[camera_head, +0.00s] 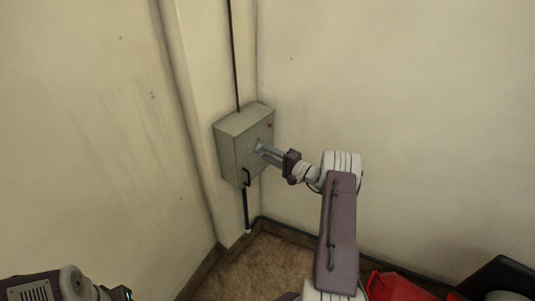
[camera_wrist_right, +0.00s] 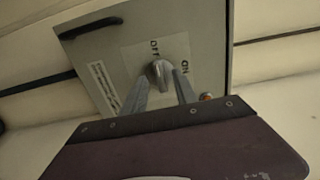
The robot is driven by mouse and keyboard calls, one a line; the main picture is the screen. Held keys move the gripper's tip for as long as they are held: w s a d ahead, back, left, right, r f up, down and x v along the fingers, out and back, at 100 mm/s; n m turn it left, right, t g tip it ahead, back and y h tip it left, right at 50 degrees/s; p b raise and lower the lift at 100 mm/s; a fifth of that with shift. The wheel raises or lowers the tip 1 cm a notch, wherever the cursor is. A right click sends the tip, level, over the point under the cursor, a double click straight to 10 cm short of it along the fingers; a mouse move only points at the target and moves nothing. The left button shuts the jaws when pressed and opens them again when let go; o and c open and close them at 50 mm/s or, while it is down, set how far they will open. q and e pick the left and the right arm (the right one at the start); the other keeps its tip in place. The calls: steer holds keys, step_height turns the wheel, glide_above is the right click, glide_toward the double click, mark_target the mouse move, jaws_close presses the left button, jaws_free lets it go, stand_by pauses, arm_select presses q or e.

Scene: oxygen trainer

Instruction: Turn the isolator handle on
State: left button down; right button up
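The isolator box (camera_head: 232,150) is a grey-green metal cabinet mounted in the wall corner. Its isolator handle (camera_wrist_right: 162,74) is a small grey knob on a pale plate marked OFF and ON in the right wrist view. The knob points roughly toward the OFF lettering. My right gripper (camera_head: 261,149) reaches the box's front face; in the right wrist view its two fingers (camera_wrist_right: 161,86) are apart, one on either side of the knob. I cannot tell whether they touch it. My left gripper is out of view; only part of my left arm shows at the lower left.
A black door handle (camera_head: 246,177) sticks out low on the box front. A dark conduit (camera_head: 234,55) runs above the box, and another drops below it. A red object (camera_head: 396,287) and a black object (camera_head: 502,277) stand at the lower right. Brown floor (camera_head: 262,268) lies below the box.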

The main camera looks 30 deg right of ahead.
steer(key=shift+w+a, duration=0.1)
steer(key=shift+w, duration=0.15)
jaws_close()
steer(key=shift+m, duration=0.3)
steer(key=m+b, duration=0.2)
steer(key=m, duration=0.9)
steer(key=shift+m, duration=0.3)
steer(key=m, duration=0.5)
steer(key=shift+m+p, duration=0.3)
steer(key=shift+m, duration=0.3)
